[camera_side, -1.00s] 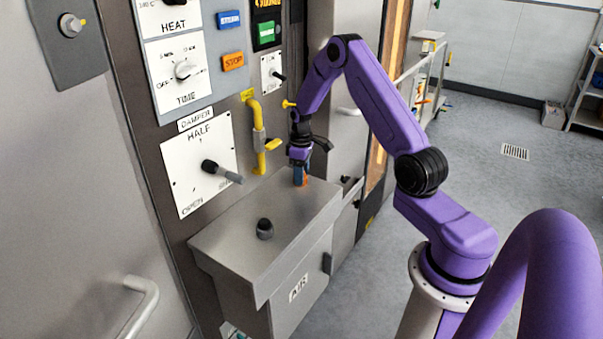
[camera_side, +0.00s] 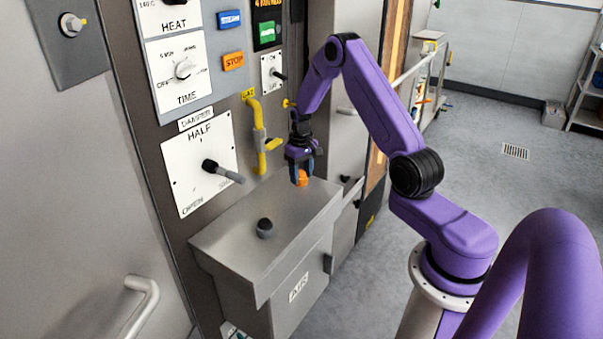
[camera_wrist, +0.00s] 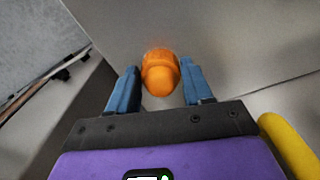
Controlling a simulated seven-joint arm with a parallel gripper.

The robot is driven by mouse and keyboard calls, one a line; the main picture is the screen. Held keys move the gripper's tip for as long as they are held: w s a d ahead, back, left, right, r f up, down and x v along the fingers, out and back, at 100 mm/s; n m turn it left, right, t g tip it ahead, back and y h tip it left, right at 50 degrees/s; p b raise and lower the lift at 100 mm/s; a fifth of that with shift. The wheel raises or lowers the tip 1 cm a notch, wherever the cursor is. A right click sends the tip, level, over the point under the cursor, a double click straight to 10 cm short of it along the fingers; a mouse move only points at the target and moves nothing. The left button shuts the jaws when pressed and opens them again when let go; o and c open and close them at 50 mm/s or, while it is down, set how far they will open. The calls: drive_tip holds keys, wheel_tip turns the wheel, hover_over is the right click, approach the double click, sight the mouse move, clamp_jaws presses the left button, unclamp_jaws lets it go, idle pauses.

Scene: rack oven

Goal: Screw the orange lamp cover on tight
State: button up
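The orange lamp cover (camera_side: 302,179) is a small rounded cap at the far end of the metal box's top. It also shows between my fingers in the wrist view (camera_wrist: 160,74). My gripper (camera_side: 302,170) points down just above it. In the wrist view, my two blue fingers (camera_wrist: 160,80) are spread, one on each side of the cover, with a narrow gap on both sides. The cover's base and thread are hidden, so I cannot tell how tightly it sits.
The metal box (camera_side: 240,245) has a black knob (camera_side: 264,228) on its top. A yellow pipe (camera_side: 259,140) with a lever runs close beside my gripper on the oven wall. The box's top is otherwise clear.

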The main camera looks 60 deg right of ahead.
drive_tip(key=o, duration=0.4)
drive_tip(key=shift+w+r, duration=0.15)
wheel_tip(320, 180, up, 17)
drive_tip(key=shift+r, duration=0.15)
idle(0.4)
